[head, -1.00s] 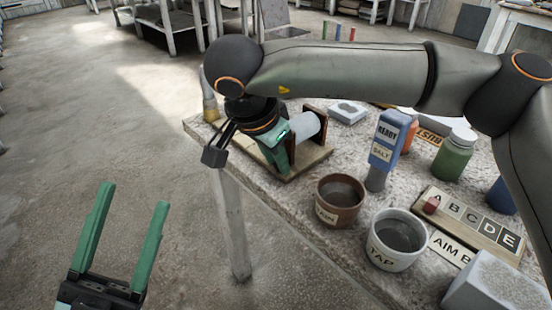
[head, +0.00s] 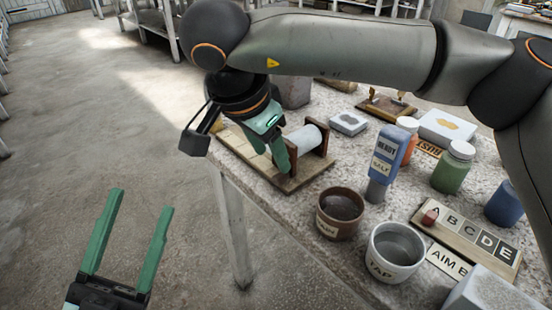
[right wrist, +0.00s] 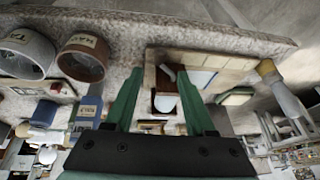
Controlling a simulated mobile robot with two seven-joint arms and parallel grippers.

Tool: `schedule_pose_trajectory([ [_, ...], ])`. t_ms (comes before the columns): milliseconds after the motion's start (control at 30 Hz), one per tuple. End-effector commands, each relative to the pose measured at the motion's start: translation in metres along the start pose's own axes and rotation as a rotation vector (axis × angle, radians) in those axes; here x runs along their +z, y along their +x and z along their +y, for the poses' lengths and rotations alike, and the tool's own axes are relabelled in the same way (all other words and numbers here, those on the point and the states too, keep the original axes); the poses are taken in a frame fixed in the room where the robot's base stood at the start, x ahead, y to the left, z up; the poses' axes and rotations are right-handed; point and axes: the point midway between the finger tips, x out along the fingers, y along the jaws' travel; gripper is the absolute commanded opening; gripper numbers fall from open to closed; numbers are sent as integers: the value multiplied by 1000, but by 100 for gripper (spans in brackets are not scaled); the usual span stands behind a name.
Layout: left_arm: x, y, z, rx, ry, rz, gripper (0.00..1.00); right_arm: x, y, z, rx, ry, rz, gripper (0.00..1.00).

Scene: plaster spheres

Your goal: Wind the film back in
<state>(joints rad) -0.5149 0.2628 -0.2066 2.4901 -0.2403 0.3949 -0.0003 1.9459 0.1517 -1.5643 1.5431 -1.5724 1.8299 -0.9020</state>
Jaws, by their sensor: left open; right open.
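A white roll (head: 303,138) sits between dark brown end supports on a wooden board (head: 302,182) at the table's left edge. In the right wrist view the roll (right wrist: 165,103) shows between my fingers, beside a small pale bent piece (right wrist: 167,73) that may be a crank; I cannot tell. My right gripper (head: 277,160) is open, its green fingers pointing down at the roll's left side; they hide part of the near support. Whether they touch it is unclear. It also shows in the right wrist view (right wrist: 160,76). My left gripper (head: 145,200) is open and empty over the floor.
A brown pot (head: 340,228), a white TAP pot (head: 397,277) and a blue SALT holder (head: 391,150) stand right of the board. A green jar (head: 452,172) and a letter board (head: 470,236) are further right. My right arm spans above the table.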

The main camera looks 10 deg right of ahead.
Motion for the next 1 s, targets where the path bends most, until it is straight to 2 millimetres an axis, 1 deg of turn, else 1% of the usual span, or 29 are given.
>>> schedule_pose_trajectory([
  [33,18,-2,1,-4,-20,-75,61,-1,-14,-1,-2,-1,2,55],
  [100,34,-6,2,-8,-38,-142,61,0,-24,0,-2,-2,0,55],
  [200,53,-11,4,-12,-62,-224,61,0,-37,0,-1,-1,1,55],
  [333,71,-18,7,-14,-83,-300,61,0,-49,0,0,-2,0,55],
  [500,82,-22,9,-16,-97,-346,61,0,-56,0,1,-2,0,55],
  [767,83,-23,9,-16,-99,-351,61,0,-56,0,1,-2,0,55],
  [867,83,-23,9,-15,-100,-356,61,0,-57,0,2,-1,-1,46],
  [933,86,-22,8,-16,-107,-384,61,-2,-60,-4,9,0,-4,38],
  [1000,92,-22,6,-18,-122,-442,61,-5,-65,-11,21,1,-9,38],
])
